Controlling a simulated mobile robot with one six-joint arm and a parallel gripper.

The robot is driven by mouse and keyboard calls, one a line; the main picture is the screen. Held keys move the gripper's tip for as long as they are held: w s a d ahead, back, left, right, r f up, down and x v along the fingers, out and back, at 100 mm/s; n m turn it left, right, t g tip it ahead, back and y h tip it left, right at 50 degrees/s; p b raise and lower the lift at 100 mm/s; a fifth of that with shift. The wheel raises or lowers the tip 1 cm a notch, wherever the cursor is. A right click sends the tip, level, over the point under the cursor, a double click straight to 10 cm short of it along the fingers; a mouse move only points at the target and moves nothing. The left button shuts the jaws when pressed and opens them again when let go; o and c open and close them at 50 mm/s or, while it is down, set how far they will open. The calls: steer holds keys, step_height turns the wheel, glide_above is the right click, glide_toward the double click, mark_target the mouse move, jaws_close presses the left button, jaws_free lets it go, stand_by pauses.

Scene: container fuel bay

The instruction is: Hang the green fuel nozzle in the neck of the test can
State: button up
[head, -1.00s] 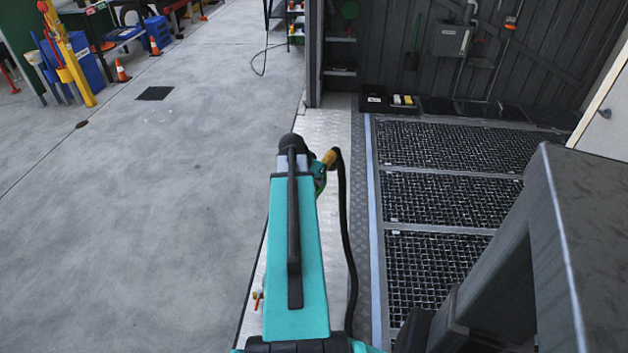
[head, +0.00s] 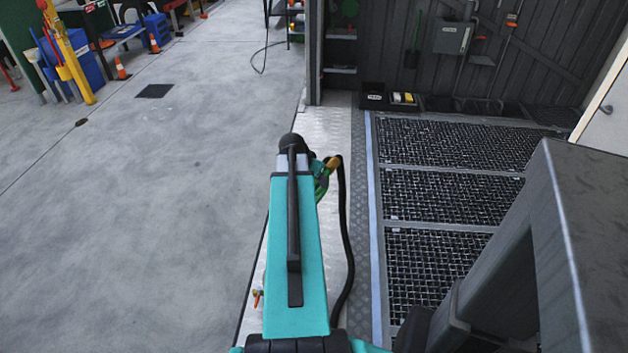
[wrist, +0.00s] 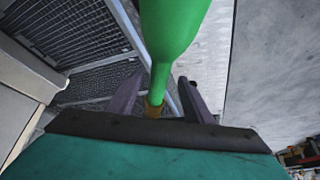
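The green fuel nozzle (head: 321,182) shows just right of the far end of my teal arm in the head view, with a yellow-brass fitting and a black hose drooping from it. In the wrist view the green nozzle (wrist: 176,32) comes down from the top edge, wide there and narrow lower down. Its narrow part passes between the two dark fingers of my gripper (wrist: 161,82). I cannot make out the test can in either view.
A metal grating floor (head: 452,198) lies to the right, edged by a tread-plate strip (head: 338,120). Small black trays (head: 374,96) stand at its back, before a dark wall. Open concrete (head: 150,230) lies left. Cones, a yellow post (head: 70,55) and blue bins are far left.

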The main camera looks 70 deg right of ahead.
steer(key=shift+a+r, duration=0.1)
steer(key=shift+w+a+r, duration=0.1)
steer(key=shift+a+r, duration=0.15)
steer(key=shift+r, duration=0.15)
steer(key=v, duration=1.2)
steer(key=shift+r+p, duration=0.3)
steer(key=shift+r, duration=0.05)
steer(key=shift+a, duration=0.1)
